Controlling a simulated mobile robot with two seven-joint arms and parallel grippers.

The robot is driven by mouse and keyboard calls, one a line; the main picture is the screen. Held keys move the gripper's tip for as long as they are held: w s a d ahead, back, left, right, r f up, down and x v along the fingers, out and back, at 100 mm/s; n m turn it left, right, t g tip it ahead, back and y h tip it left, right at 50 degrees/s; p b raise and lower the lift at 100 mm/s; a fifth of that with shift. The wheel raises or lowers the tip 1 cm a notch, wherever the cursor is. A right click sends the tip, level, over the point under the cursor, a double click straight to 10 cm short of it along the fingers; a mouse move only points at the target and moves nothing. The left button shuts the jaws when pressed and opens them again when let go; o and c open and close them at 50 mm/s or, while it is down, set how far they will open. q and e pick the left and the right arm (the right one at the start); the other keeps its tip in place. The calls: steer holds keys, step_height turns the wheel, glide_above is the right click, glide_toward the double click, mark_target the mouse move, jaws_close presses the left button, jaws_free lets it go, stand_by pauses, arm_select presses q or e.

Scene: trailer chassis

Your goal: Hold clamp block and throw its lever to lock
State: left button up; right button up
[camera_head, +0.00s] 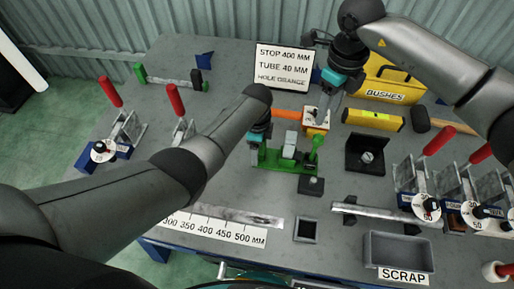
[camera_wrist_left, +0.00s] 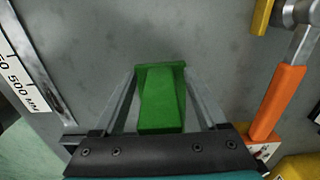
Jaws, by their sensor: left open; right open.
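The green clamp block (camera_head: 285,165) stands mid-table with a grey piece (camera_head: 289,142) on it. My left gripper (camera_head: 259,143) is at the block's left end, mostly hidden by my arm. In the left wrist view its open fingers (camera_wrist_left: 160,90) stand on either side of a green part of the block (camera_wrist_left: 162,100), with visible gaps. My right gripper (camera_head: 323,104) is open behind and above the lever, over a small pale and yellow block (camera_head: 316,121), apart from the lever.
An orange-handled tool (camera_head: 288,113) lies behind the clamp block; it also shows in the left wrist view (camera_wrist_left: 277,103). A small dark block (camera_head: 310,185) and ruler strip (camera_head: 222,228) lie in front.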

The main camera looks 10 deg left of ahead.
arm_select(q)
steer(key=shift+c, duration=0.2)
jaws_close()
stand_by(0.4)
stand_by(0.8)
